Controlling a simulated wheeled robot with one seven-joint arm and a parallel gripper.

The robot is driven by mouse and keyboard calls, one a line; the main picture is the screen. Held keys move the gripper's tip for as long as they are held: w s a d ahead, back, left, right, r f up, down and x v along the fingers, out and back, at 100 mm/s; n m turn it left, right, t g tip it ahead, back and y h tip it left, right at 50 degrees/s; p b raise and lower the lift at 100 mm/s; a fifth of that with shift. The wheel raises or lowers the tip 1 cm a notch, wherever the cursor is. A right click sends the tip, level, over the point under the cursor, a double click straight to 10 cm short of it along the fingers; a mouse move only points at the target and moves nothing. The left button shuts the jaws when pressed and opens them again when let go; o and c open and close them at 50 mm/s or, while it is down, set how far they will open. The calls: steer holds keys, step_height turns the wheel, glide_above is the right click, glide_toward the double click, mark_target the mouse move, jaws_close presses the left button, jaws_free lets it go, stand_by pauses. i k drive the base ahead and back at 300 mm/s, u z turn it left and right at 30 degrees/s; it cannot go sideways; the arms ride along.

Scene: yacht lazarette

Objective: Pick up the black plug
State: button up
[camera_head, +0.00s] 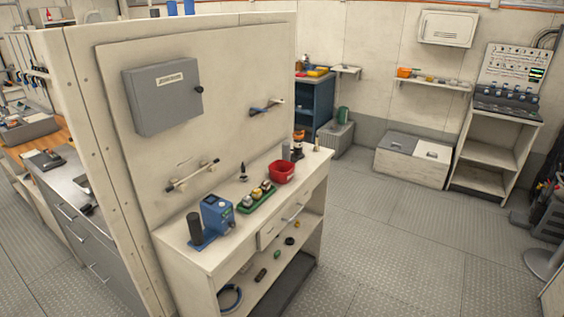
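A small black upright object (243,173), narrow at the top, stands on the white counter (190,222) near the partition wall. It may be the black plug, but it is too small to tell. A dark oblong item (260,275) and a dark round item (289,241) lie on the shelf below the counter. A larger black cylinder (195,228) stands at the counter's left end. My gripper is not in view.
The counter also holds a blue device (217,214), a green tray (262,206) with several small items and a red bin (281,172). A rail (192,177) juts from the partition above. The floor (390,240) to the right is open.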

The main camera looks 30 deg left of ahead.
mark_target(244, 178)
steer(key=z, duration=0.05)
steer(key=i, duration=1.55)
steer(key=u, duration=0.55)
steer(key=i, duration=1.3)
steer(key=u, duration=1.85)
steer(key=i, duration=0.85)
steer(key=u, duration=0.7)
